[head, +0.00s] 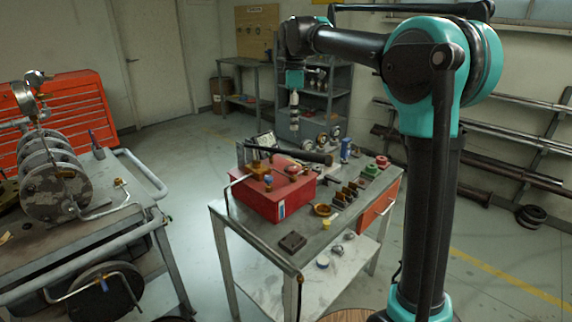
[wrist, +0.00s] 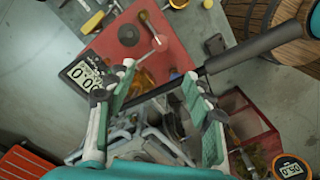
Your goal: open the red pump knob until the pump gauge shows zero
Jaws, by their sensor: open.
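The red pump (head: 275,200) stands on the metal cart in the head view, with a long black lever (head: 285,154) over its top. A small red knob (head: 293,170) shows on the pump's top. My gripper (wrist: 160,72) is open and empty, pointing down. In the head view my gripper (head: 294,98) hangs above the pump, apart from it.
The black lever (wrist: 255,48) reaches right from near my right finger in the wrist view. A second round digital gauge (wrist: 290,168) sits at lower right. A pipe assembly with flanges (head: 55,190) stands on the left bench. Several small parts lie on the cart (head: 270,238).

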